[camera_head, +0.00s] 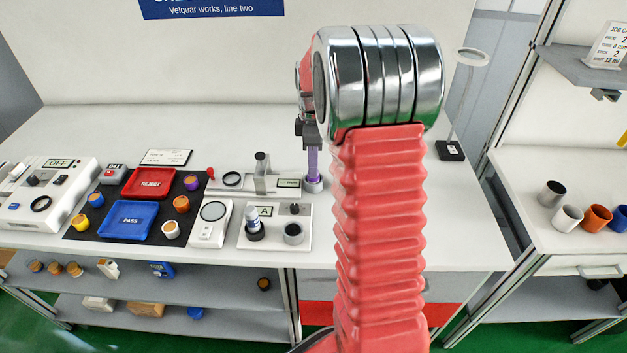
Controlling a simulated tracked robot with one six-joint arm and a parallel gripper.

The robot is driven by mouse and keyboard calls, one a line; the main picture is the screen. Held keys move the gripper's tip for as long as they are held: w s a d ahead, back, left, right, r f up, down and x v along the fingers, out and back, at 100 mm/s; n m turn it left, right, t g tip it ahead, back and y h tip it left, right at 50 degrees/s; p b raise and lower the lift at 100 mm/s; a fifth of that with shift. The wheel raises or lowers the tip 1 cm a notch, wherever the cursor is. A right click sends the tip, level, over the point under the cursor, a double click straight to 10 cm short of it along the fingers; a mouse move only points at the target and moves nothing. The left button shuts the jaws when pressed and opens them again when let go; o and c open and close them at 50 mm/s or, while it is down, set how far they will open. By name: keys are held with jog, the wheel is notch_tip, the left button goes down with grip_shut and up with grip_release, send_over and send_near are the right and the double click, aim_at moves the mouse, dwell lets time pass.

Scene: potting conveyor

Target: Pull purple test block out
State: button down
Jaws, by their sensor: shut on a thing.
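The purple test block (313,163) is a slim upright bar left of my red arm. Its lower end meets a small grey round holder (313,186) on the white bench. I cannot tell whether the block's lower end is still inside the holder or just above it. My gripper (311,143) is dark, points down and is shut on the block's top. My arm's red sleeve and chrome joint hide the bench just right of the block.
A measuring device (262,183) stands just left of the block. A white panel (272,238) holds a small bottle and a grey cup. A red tray (150,183) and blue tray (131,220) lie left among several small pots. A lamp base (450,150) stands right.

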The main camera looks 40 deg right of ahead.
jog(key=shift+r, duration=2.35)
jog(key=shift+r, duration=1.15)
jog(key=shift+r, duration=0.2)
notch_tip(320, 180, up, 7)
jog(key=shift+f, duration=0.2)
dwell(0.8)
dwell(0.3)
